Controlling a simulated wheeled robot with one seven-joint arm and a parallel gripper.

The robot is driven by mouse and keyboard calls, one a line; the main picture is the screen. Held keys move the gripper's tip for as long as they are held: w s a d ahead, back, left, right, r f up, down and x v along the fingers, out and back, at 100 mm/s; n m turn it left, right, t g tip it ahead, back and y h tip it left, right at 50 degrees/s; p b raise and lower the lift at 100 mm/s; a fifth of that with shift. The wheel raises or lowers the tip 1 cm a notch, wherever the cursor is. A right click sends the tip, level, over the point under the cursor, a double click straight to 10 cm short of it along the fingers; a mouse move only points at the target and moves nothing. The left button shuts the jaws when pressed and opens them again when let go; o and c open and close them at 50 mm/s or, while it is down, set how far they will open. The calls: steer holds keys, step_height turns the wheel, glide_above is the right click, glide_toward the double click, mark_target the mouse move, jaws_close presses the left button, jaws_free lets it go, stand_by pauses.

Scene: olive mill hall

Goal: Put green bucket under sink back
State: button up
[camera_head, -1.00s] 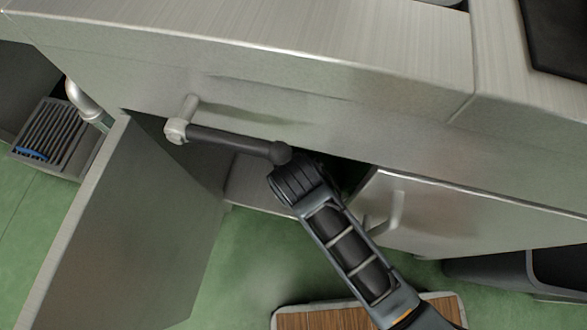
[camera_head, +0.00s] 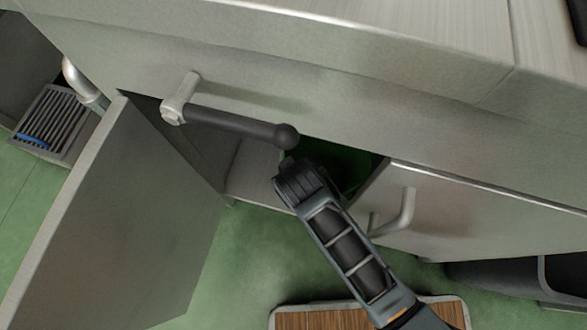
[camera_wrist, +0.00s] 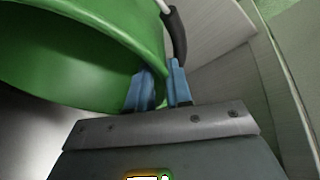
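The green bucket (camera_wrist: 70,45) fills the upper left of the wrist view, with a dark handle grip (camera_wrist: 176,32) at its right. In the head view the bucket (camera_head: 350,166) shows only as a dark green patch inside the open cabinet under the sink counter (camera_head: 300,90). My gripper's blue fingers (camera_wrist: 160,88) stand close together, one on each side of the bucket's green rim, and look shut on it. In the head view my arm reaches into the cabinet opening and its fingers are hidden. The bucket's base is hidden.
A dark lever with a metal mount (camera_head: 230,122) juts out above the opening. A drain grate (camera_head: 55,120) lies at left, a wooden-topped board (camera_head: 350,316) on the green floor.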

steer(key=shift+o, duration=1)
steer(key=p+v, duration=0.5)
steer(key=v, duration=0.7)
steer(key=shift+r, duration=0.1)
